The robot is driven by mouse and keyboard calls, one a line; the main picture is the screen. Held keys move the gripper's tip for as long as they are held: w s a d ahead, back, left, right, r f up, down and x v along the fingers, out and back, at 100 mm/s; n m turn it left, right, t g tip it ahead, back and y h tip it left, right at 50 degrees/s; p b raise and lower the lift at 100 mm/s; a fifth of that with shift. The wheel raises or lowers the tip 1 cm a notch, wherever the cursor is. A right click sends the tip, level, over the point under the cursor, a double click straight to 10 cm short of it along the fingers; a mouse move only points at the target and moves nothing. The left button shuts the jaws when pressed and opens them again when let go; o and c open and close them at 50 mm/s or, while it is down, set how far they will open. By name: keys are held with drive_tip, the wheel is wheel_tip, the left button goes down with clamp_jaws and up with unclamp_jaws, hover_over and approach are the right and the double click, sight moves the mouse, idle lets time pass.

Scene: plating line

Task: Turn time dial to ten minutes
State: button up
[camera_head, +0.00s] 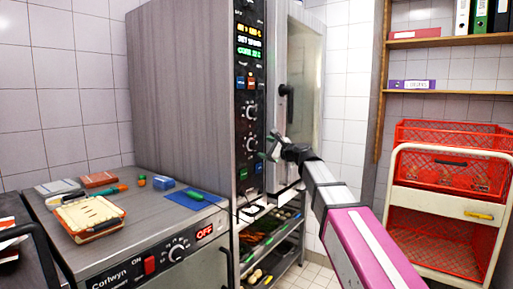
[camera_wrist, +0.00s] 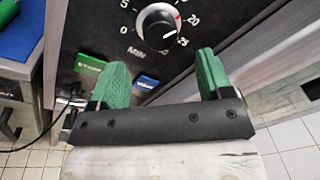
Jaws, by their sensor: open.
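The time dial (camera_head: 250,143) is the lower of two knobs on the tall oven's black control panel. In the wrist view the dial (camera_wrist: 155,24) is a round knob with a pale rim, marked MIN, with 0, 5, 20 and 25 readable around it. A white mark on it points to the lower right, around the 20 to 25 side. A red mark sits near its right edge. My gripper (camera_head: 268,146) is in front of the panel beside the dial. Its green fingers (camera_wrist: 160,65) are apart and empty, below the dial and not around it.
A green START button (camera_wrist: 88,64) and a blue button (camera_wrist: 147,82) lie below the dial, close to the fingers. The upper knob (camera_head: 250,109) is above. A steel counter (camera_head: 150,213) stands left, a red-crate cart (camera_head: 450,155) right.

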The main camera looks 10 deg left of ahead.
sight(256, 145)
drive_tip(key=x, duration=0.6)
drive_tip(key=shift+w+a, duration=0.1)
drive_tip(key=c, duration=0.9)
